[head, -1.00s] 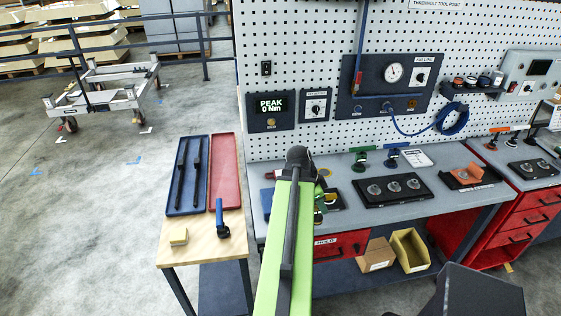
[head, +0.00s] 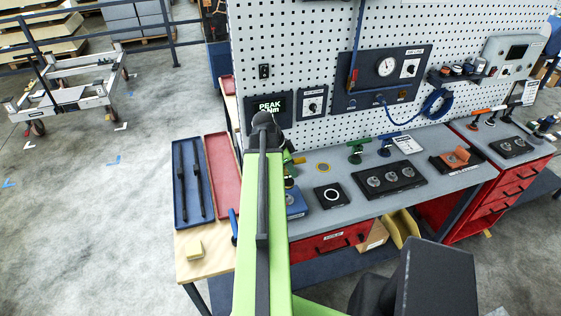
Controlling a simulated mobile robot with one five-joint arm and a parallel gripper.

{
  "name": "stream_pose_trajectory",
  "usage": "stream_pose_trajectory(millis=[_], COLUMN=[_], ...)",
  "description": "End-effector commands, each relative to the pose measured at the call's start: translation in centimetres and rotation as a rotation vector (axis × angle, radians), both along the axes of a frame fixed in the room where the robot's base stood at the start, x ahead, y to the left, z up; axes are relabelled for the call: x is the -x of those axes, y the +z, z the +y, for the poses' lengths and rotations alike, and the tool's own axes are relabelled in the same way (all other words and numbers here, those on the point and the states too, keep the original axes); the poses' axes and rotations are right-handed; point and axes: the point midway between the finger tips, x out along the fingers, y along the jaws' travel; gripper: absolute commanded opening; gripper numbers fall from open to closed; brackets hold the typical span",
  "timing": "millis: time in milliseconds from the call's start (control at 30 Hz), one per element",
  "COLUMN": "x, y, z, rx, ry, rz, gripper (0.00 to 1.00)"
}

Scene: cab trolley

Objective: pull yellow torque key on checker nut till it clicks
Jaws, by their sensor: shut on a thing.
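My green arm reaches forward to the bench (head: 410,150), and its dark wrist hides most of my gripper (head: 287,160). A small piece of the yellow torque key (head: 298,161) shows just right of the wrist, at the gripper, which is shut on it. A blue block (head: 296,204), apparently the checker, sits on the bench right beside my arm. Its nut and the key's lower end are hidden or too small to tell, so I cannot tell whether they touch. The yellow-ringed spot (head: 323,167) on the bench is empty. The PEAK display (head: 269,106) is partly covered.
Green (head: 356,150) and blue (head: 388,144) torque keys stand at the back. A black pad with a white ring (head: 331,196) and a nut tray (head: 388,180) lie on the bench. A wooden side table (head: 208,262) with blue and red trays stands left.

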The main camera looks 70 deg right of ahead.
Motion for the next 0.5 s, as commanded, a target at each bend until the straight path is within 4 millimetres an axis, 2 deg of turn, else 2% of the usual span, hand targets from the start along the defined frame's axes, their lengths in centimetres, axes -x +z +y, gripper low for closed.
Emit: stream_pose_trajectory(millis=[267, 500], x=[-0.2, -0.2], y=[-1.8, -4.4], z=[0.1, 0.1], rx=[0.0, 0.0], ry=[0.004, 0.004], rz=[0.0, 0.0], gripper=[0.0, 0.0])
